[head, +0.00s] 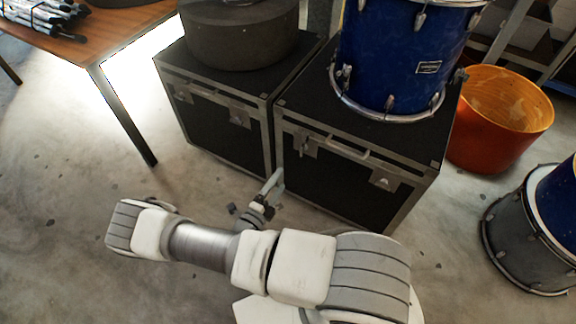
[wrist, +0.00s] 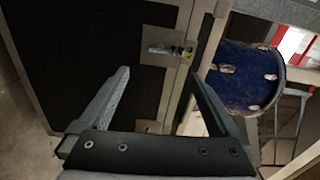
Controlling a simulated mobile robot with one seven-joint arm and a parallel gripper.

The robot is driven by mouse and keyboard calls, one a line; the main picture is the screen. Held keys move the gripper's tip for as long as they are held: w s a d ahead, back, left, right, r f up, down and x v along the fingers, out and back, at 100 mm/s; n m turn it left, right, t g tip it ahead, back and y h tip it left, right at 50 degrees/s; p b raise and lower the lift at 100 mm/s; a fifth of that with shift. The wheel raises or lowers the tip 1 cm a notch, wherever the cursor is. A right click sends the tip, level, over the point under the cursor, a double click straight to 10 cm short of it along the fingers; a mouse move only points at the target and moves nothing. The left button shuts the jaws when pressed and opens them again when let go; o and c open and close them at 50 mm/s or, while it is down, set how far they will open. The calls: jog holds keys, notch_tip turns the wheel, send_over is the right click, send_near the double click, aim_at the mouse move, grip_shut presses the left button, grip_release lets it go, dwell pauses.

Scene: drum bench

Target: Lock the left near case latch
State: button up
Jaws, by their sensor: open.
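The nearer black case (head: 345,185) stands under a blue drum. Its left latch (head: 304,144) is a small metal fitting high on the front face; its lever position is too small to tell. The right latch (head: 384,181) sits on the same face. My gripper (head: 272,184) is low in front of the case's left edge, below the left latch, partly hidden by my arm. In the wrist view my gripper (wrist: 159,73) is open and empty, fingers pointing at a dark case face. A metal latch (wrist: 170,48) shows just beyond the fingertips, apart from them.
A second black case (head: 220,135) with a dark round case (head: 240,35) stands close on the left. The blue drum (head: 400,55) rests on the nearer case. An orange tub (head: 495,120) stands right. A wooden table (head: 100,40) is at left. Floor in front is clear.

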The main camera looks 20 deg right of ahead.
jog(key=shift+v, duration=2.35)
notch_tip(320, 180, up, 26)
jog(key=s+m+g+y, duration=0.2)
jog(key=m+g+y, duration=0.7)
jog(key=m, duration=1.7)
jog(key=s+r+m+t+y, duration=0.25)
jog(key=s+r+m, duration=0.35)
jog(key=r+m, duration=0.35)
jog(key=s+r+m+t+y, duration=0.1)
jog(key=s+r+m+y, duration=0.2)
jog(key=s+r+m, duration=0.5)
notch_tip(320, 180, up, 24)
jog(key=w+p, duration=0.2)
jog(key=p, duration=2)
jog(key=shift+d+r+m, duration=0.2)
jog(key=shift+d+m, duration=0.15)
jog(key=shift+m, duration=0.1)
